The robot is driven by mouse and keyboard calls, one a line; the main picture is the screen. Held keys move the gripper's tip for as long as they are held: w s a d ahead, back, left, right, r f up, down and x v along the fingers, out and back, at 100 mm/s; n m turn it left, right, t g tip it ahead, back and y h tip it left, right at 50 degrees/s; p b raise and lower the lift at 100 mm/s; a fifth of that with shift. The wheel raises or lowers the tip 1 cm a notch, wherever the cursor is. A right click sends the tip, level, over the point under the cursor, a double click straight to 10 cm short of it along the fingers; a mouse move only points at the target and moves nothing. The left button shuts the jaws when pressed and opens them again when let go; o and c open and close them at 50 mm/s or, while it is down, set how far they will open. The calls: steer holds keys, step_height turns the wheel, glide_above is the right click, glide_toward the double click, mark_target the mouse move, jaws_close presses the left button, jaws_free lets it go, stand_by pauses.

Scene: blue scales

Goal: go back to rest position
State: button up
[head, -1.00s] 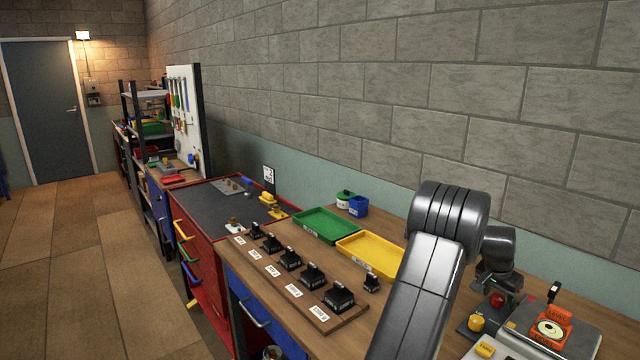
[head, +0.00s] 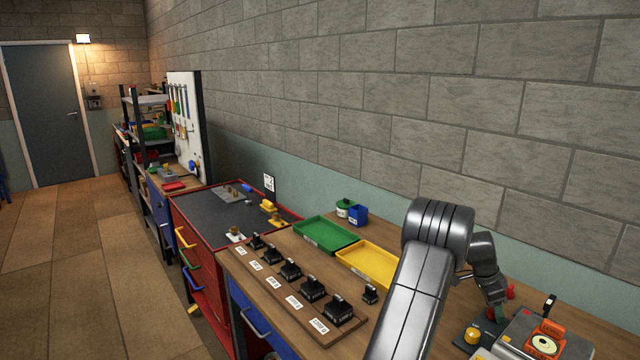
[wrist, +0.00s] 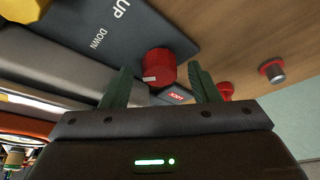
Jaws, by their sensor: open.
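My arm (head: 415,290) rises at the right of the head view and bends over the bench. My gripper (head: 497,313) points down at the dark control panel beside the scale. In the wrist view my gripper (wrist: 160,82) is open, its two green fingers apart. A red knob (wrist: 158,64) on the dark panel (wrist: 115,30) marked UP and DOWN shows between and beyond the fingertips. I cannot tell whether they touch it.
A yellow tray (head: 370,264), a green tray (head: 325,235) and a wooden board with several black weights (head: 312,289) lie left of my arm.

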steer(key=shift+a+r+m, duration=0.1)
steer(key=shift+r+m, duration=0.2)
steer(key=shift+m, duration=0.1)
steer(key=b+v, duration=0.2)
steer(key=v, duration=0.7)
steer(key=shift+r, duration=0.3)
steer(key=shift+w+a, duration=0.1)
